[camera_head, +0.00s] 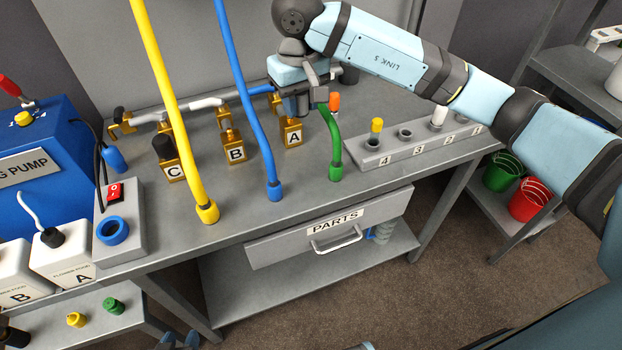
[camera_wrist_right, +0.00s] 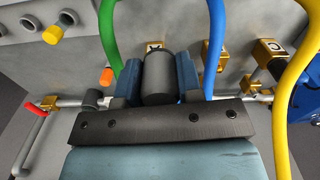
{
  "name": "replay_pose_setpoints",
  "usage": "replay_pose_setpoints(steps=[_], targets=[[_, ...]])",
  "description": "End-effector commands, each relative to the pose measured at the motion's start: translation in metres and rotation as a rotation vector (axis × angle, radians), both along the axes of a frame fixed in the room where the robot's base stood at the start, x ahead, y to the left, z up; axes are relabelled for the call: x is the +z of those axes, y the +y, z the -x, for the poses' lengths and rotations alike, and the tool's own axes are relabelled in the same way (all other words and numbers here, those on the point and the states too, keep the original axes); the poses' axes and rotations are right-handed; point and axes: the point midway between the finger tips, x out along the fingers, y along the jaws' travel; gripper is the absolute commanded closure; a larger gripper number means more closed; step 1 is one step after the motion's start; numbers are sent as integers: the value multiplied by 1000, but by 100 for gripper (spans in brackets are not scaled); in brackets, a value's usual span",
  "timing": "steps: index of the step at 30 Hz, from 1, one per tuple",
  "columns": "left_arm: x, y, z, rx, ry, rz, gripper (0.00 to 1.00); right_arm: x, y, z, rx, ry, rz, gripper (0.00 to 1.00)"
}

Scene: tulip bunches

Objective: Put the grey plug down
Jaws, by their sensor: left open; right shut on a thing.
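My right gripper (camera_head: 303,108) is shut on the grey plug (camera_wrist_right: 158,78), a dark cylinder between its blue fingers in the right wrist view. In the head view the gripper hangs at the brass valve A (camera_head: 293,133), and the plug is mostly hidden by it. I cannot tell whether the plug touches the valve. My left gripper (camera_head: 179,339) is open at the bottom edge of the head view, with only its fingertips showing.
Green (camera_head: 336,155), blue (camera_head: 274,185) and yellow (camera_head: 205,205) hoses stand close by. Valves B (camera_head: 235,152) and C (camera_head: 175,170) are left of A.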

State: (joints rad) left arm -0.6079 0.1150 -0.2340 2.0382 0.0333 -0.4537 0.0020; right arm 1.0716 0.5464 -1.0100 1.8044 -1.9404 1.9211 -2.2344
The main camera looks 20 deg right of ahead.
Motion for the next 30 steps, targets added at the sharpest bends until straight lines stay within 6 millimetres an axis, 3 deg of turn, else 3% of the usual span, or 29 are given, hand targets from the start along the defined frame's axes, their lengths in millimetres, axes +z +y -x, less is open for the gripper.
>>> replay_pose_setpoints(steps=[5, 15, 30], targets=[[2, 1, -1, -3, 0, -4, 57, -35, 1, 2, 0, 8, 1, 95], [3, 6, 1, -13, -1, -22, 57, -124, 1, 2, -1, 7, 0, 95], [4, 4, 2, -9, -2, -16, 57, -183, 1, 1, 0, 5, 0, 95]])
